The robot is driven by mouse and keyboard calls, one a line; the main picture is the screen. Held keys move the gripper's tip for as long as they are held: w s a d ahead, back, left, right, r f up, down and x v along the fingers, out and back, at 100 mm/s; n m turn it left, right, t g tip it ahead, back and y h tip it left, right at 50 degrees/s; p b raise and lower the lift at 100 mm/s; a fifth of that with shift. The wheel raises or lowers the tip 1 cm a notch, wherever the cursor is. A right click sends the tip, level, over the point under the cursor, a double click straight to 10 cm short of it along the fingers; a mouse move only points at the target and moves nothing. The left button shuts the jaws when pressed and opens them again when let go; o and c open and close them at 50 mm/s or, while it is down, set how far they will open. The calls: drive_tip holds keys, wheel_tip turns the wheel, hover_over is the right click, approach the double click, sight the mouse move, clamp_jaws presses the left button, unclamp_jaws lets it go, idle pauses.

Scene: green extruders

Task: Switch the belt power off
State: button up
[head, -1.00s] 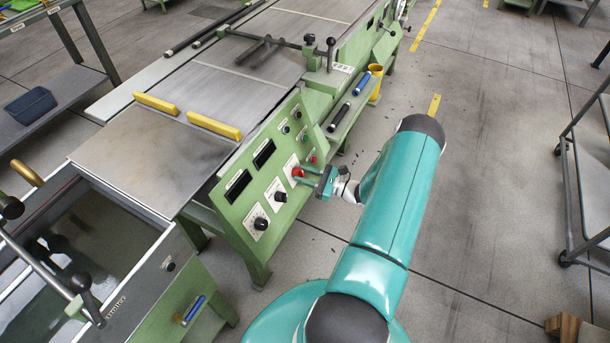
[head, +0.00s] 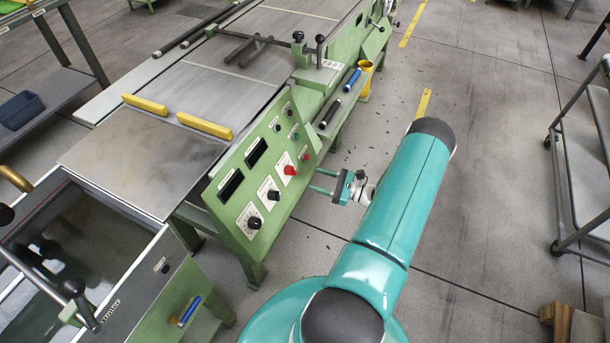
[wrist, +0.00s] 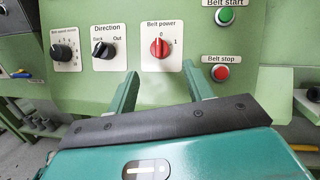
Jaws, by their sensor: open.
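The red belt power knob (head: 290,170) is on a white plate on the green sloping control panel (head: 222,203). In the wrist view the knob (wrist: 159,47) stands about upright, its handle toward the 0 mark, with the 1 mark to its upper right. My gripper (head: 314,181) is open and empty, to the right of the panel and apart from the knob. In the wrist view the fingers of my gripper (wrist: 162,82) are spread below the knob, one on each side of it.
The black direction knob (wrist: 103,50) and black belt speed knob (wrist: 62,53) are left of it. The green belt start button (wrist: 225,17) and red belt stop button (wrist: 221,73) are to the right. Open floor (head: 480,150) lies right of the machine.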

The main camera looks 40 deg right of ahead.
drive_tip(key=v, duration=0.6)
idle(0.4)
drive_tip(key=w+a+r+n+g, duration=0.4)
drive_tip(key=a+r+n+g, duration=0.4)
drive_tip(key=a+r, duration=0.35)
drive_tip(key=w+a+r+n+g, duration=0.4)
drive_tip(key=a+r+n+g, duration=0.3)
drive_tip(key=a+r, duration=0.4)
drive_tip(key=s+a+r+n+t+h, duration=0.1)
drive_tip(key=s+a+r+n+h, duration=0.3)
drive_tip(key=r, duration=0.5)
drive_tip(key=s+a+r+n+t+h, duration=0.2)
drive_tip(key=s+a+r+n+h, duration=0.3)
drive_tip(key=s+a+r+n, duration=0.3)
drive_tip(key=a+r+n, duration=0.1)
drive_tip(key=a, duration=0.2)
drive_tip(key=shift+a+t, duration=0.3)
drive_tip(key=shift+a, duration=0.05)
drive_tip(key=shift+r, duration=0.1)
